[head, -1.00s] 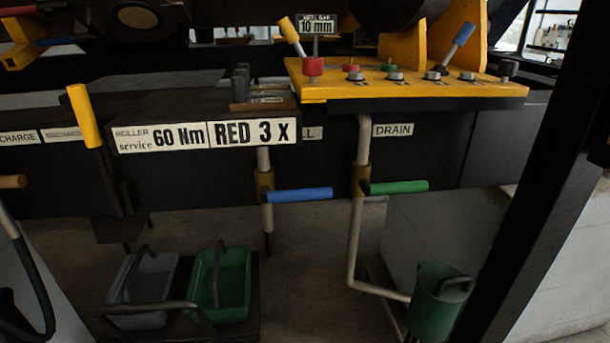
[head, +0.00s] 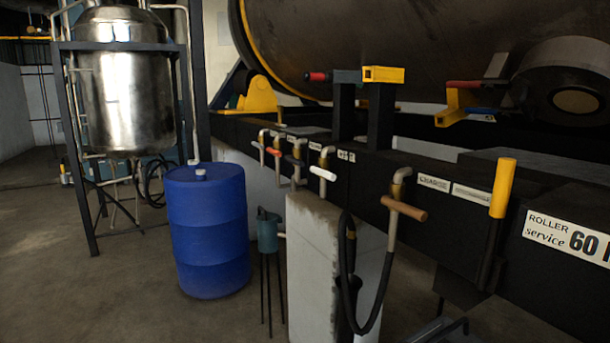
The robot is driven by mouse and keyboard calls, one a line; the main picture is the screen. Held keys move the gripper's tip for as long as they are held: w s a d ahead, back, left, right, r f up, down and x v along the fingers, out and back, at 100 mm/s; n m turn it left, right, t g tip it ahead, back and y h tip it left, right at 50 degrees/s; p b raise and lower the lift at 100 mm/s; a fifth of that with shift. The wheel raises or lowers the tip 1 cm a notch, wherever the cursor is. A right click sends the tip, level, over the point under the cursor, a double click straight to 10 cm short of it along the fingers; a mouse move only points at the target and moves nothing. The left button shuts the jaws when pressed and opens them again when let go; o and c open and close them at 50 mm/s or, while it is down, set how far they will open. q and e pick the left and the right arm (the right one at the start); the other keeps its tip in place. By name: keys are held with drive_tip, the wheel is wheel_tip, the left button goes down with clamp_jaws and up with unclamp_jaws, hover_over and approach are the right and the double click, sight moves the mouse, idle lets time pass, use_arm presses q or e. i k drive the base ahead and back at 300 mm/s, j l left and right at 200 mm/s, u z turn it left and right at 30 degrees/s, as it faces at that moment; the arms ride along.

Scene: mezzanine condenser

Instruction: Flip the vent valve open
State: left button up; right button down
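A row of valves with coloured handles runs along the black frame beam (head: 450,172). A white handle (head: 323,173), a dark grey handle (head: 293,160) and an orange-red handle (head: 273,151) are grouped at its left part. A tan handle (head: 405,208) sits closer, beside a label reading CHARGE (head: 434,181). The labels by the farther valves are too small to read, so I cannot tell which valve is the vent valve. Neither of my grippers shows.
A blue drum (head: 207,230) and a steel tank (head: 125,85) in a dark stand are at left. A pale block (head: 310,250) stands under the valves, with a black hose (head: 368,322) before it. An upright yellow grip (head: 503,188) rises at right. Floor at lower left is clear.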

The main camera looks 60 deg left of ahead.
sight(318, 170)
drive_tip(key=u, duration=1.85)
drive_tip(key=i+u, duration=0.15)
drive_tip(key=i, duration=0.5)
drive_tip(key=i+l+u, duration=0.1)
drive_tip(key=i, duration=0.5)
drive_tip(key=i+l+u, duration=0.15)
drive_tip(key=i, duration=0.45)
drive_tip(key=l, duration=0.1)
